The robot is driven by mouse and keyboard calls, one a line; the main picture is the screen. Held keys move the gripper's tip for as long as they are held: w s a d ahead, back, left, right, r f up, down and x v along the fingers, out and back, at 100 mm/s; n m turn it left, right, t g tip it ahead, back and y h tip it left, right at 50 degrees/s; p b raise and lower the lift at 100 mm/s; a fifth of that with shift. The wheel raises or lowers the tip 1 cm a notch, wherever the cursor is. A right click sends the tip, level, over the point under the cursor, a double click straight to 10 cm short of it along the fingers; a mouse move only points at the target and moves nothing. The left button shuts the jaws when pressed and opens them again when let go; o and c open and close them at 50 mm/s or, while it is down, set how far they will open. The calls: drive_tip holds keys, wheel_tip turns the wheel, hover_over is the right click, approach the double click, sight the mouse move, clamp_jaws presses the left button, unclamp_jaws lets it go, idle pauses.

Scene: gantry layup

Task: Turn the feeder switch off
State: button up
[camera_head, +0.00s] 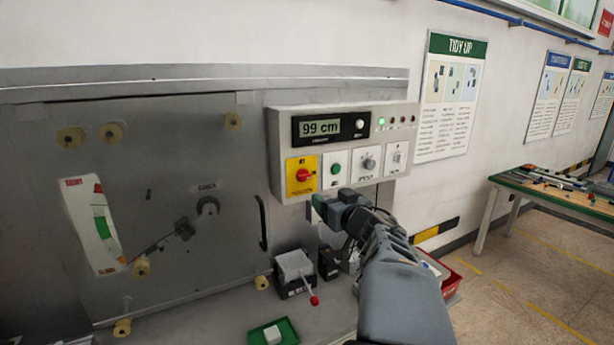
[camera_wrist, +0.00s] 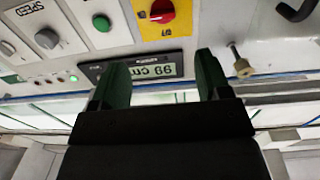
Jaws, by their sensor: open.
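A grey control box (camera_head: 275,140) is mounted on the machine front, its display reading 99 cm. Along its lower row are a red rotary knob (camera_head: 304,175) on a yellow plate, a green button (camera_head: 336,168), a grey speed knob (camera_head: 369,164) and a small pale switch (camera_head: 397,157) at the right. I cannot read which is labelled feeder. My gripper (camera_head: 322,208) is just below the row in the head view, open and empty. In the upside-down wrist view its fingers (camera_wrist: 160,65) straddle the display, apart from the red knob (camera_wrist: 162,11) and green button (camera_wrist: 101,22).
A grey block with a red-tipped lever (camera_head: 296,271) stands on the ledge below. A green tray (camera_head: 255,337) with a pale block is at the front. A red bin (camera_head: 450,280) is partly behind my arm. A workbench (camera_head: 560,200) stands at right, with clear floor before it.

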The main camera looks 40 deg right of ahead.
sight(306, 179)
drive_tip(key=shift+y, duration=0.3)
drive_tip(key=w, duration=0.4)
drive_tip(key=w+d+p, duration=0.1)
drive_tip(key=w, duration=0.4)
drive_tip(key=w+d, duration=0.1)
drive_tip(key=w, duration=0.3)
drive_tip(key=shift+w+r, duration=0.1)
drive_tip(key=shift+w, duration=0.1)
drive_tip(key=c, duration=0.9)
